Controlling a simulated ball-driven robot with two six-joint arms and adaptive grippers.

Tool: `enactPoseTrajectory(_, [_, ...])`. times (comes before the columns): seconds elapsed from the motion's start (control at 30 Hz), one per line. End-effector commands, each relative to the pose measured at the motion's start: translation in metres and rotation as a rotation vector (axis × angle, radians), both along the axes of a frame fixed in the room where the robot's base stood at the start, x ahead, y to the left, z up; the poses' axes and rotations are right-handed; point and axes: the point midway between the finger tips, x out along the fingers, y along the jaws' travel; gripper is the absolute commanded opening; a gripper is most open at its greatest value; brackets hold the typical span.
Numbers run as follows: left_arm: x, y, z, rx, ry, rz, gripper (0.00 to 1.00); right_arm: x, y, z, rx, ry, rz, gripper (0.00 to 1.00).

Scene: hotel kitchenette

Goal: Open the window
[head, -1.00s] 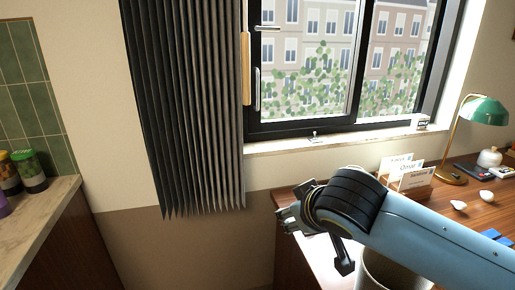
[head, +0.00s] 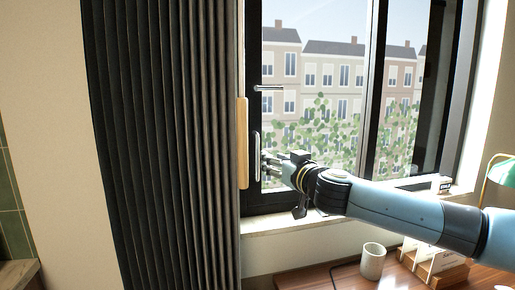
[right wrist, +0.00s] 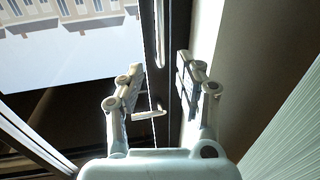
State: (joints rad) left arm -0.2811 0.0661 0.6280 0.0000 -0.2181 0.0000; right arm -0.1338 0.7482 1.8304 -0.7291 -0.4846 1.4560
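The window (head: 310,110) has a black frame and glass panes, with building fronts and leaves beyond. Its left upright carries a vertical pale pull handle (head: 256,156) and, above it, a short horizontal lever (head: 267,88). In the right wrist view, which looks upside down, the pull handle (right wrist: 159,35) and the lever (right wrist: 149,115) also show. My right gripper (head: 267,167) is at the pull handle's right side in the head view. In the wrist view its fingers (right wrist: 163,82) are spread apart around the dark upright, with nothing clearly gripped. My left gripper is out of view.
A dark pleated curtain (head: 165,140) with a wooden edge strip (head: 243,142) hangs close left of the handle. Below are the sill (head: 290,224) and a wooden desk (head: 315,277) with a cup (head: 372,262) and a card holder (head: 435,265). A green lamp (head: 502,172) stands right.

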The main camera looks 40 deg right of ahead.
Motion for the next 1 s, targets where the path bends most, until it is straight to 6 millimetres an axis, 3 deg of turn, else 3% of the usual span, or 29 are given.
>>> enactPoseTrajectory(0.3, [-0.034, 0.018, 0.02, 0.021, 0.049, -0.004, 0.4, 0.052, -0.016, 0.005, 0.007, -0.003, -0.003, 0.35])
enactPoseTrajectory(0.5, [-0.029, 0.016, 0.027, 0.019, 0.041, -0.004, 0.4, 0.084, -0.027, 0.002, 0.003, -0.002, -0.003, 0.35])
enactPoseTrajectory(0.73, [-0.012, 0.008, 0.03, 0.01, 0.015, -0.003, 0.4, 0.099, -0.031, 0.0, 0.002, 0.0, -0.001, 0.35])
enactPoseTrajectory(1.0, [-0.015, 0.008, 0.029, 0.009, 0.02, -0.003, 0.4, 0.1, -0.031, -0.001, 0.001, 0.001, 0.0, 0.35])
